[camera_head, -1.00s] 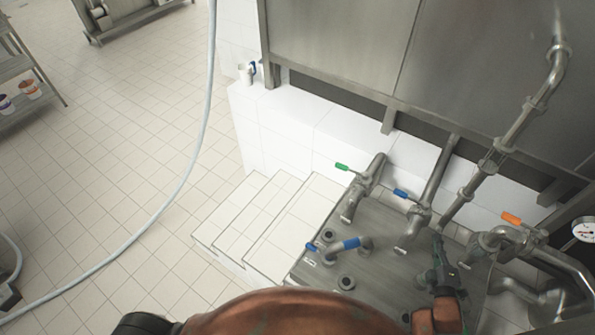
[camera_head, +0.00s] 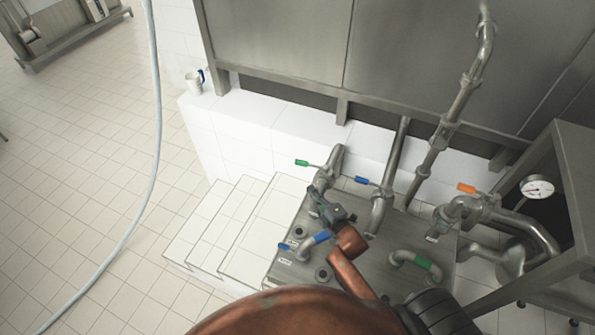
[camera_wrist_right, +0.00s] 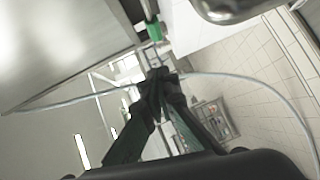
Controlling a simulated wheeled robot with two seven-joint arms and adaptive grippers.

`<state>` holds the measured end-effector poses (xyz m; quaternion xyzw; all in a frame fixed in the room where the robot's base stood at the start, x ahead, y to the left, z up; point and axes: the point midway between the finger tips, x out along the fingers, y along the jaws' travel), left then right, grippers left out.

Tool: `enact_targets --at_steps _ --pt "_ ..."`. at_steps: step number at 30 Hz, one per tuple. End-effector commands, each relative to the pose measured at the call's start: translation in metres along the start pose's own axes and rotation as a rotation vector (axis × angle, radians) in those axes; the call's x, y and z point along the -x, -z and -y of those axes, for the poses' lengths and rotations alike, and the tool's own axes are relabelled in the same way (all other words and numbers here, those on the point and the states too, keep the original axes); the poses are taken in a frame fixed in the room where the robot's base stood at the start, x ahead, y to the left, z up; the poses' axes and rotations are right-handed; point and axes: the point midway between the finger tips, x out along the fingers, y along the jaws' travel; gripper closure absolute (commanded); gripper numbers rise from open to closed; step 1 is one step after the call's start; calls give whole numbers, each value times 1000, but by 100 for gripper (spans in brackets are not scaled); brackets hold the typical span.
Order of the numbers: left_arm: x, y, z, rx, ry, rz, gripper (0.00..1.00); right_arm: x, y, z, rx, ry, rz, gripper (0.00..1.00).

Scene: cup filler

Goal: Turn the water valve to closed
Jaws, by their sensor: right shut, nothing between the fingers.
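Several taps with coloured levers line the steel sink unit in the head view: a green-handled valve (camera_head: 302,163), a blue-handled valve (camera_head: 362,180) and an orange-handled valve (camera_head: 466,188). I cannot tell from labels which one is the water valve. My right gripper (camera_head: 316,192) is shut and empty, just in front of the green-handled valve's spout, partly covering it. In the right wrist view the closed fingertips (camera_wrist_right: 158,76) point toward the green lever (camera_wrist_right: 154,30), apart from it. My left gripper is not in view.
A blue-marked pipe (camera_head: 321,237) and a green-marked pipe (camera_head: 423,264) rise from the steel top (camera_head: 372,262). A pressure gauge (camera_head: 537,187) is at right. White tiled steps (camera_head: 225,222) stand left of it. A hose hangs left.

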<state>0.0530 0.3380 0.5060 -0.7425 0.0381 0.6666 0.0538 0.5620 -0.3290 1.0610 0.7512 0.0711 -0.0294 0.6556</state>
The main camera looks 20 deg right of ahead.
Motion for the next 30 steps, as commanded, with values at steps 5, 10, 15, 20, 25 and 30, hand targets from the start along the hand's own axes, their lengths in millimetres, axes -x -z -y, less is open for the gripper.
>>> enact_targets --at_steps 5,10,15,20,25,30 --pt "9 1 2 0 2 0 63 -35 3 -4 -1 -2 -3 100" --pt "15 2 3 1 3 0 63 -71 3 -3 0 -1 -4 100" --pt "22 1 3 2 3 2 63 -98 -6 -3 4 1 -3 100" --pt "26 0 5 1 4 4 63 -112 -18 -2 3 1 -5 100" --pt "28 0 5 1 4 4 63 -118 -23 -1 2 1 -6 100" --pt "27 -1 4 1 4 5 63 -118 -23 0 2 1 -7 100"
